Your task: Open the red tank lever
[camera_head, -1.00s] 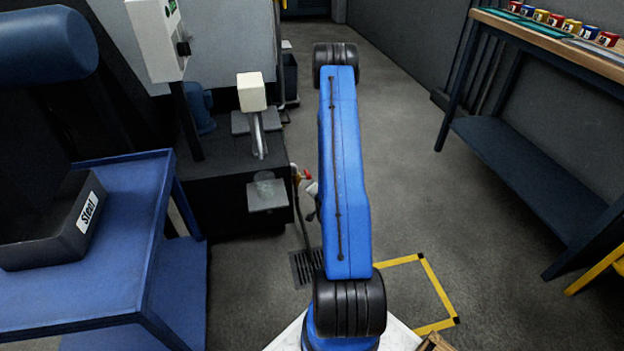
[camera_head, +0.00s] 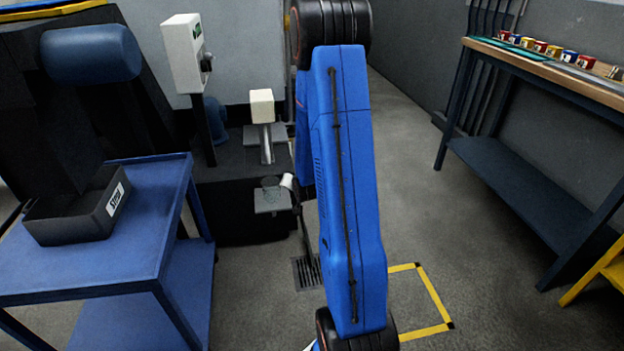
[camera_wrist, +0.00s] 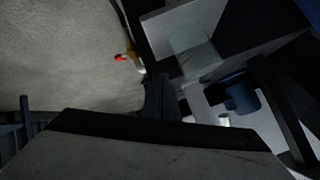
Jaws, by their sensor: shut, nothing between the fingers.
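The red lever (camera_wrist: 120,58) shows small in the wrist view, left of centre above the grey floor. It sits at the end of a brass and white fitting (camera_wrist: 134,60) beside the dark tank. In the head view the lever is not visible, and my blue arm covers much of that area. My gripper (camera_wrist: 160,96) shows dark in the wrist view, shut and empty. It is to the right of and below the lever in the picture, apart from it. The fingertips are hard to make out in the shadow.
A dark machine base with a grey tray (camera_head: 272,200) and a cream block (camera_head: 262,105) stands left of my arm. A blue cart (camera_head: 150,235) carries a "Steel" bin (camera_head: 75,212). A workbench (camera_head: 560,60) stands right.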

